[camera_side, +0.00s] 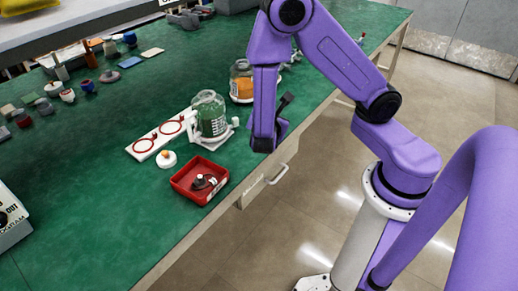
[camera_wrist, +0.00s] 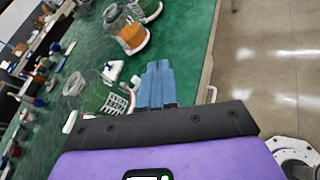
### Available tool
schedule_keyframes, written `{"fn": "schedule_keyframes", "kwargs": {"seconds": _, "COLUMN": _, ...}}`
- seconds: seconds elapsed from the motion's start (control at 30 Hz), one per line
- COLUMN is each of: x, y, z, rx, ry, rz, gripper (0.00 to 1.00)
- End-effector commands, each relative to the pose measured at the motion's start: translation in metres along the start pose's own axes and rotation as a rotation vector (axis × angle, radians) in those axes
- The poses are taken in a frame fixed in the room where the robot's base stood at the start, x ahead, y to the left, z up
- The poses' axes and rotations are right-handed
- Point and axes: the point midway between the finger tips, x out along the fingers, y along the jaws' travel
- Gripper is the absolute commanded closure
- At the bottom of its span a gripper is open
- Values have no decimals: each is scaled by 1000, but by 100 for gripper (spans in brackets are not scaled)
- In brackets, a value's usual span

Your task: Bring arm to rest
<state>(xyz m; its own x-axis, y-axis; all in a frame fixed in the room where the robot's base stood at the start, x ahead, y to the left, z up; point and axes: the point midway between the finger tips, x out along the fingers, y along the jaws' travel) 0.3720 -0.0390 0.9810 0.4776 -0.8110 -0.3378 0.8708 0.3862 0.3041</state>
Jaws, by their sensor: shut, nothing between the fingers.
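My gripper (camera_side: 287,98) hangs near the front edge of the green table, to the right of the jars in the side view. In the wrist view its blue fingers (camera_wrist: 157,84) are together with nothing between them. A clear canister with green contents (camera_side: 210,116) stands upright by a white board with red rings (camera_side: 145,146); it also shows in the wrist view (camera_wrist: 112,101). A canister with orange contents (camera_side: 243,83) stands farther back, partly hidden by my arm. My gripper appears apart from both.
A red tray (camera_side: 178,187) near the front edge holds a dark pump-like part (camera_side: 204,182). A small white-and-orange cap (camera_side: 166,159) lies beside the board. Several small items stand at the far left. Open floor (camera_side: 290,215) lies beyond the table edge.

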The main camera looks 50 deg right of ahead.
Motion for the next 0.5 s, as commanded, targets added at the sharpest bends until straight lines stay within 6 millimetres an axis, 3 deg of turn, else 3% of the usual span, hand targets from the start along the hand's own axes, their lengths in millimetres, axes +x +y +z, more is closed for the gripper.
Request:
{"fn": "schedule_keyframes", "kwargs": {"seconds": 0.2, "x": -36, "y": -30, "z": 27, "rx": 205, "ry": 147, "rz": -195, "gripper": 100}}
{"fn": "schedule_keyframes", "kwargs": {"seconds": 0.5, "x": -98, "y": -74, "z": 42, "rx": 427, "ry": 463, "rz": -455, "gripper": 100}}
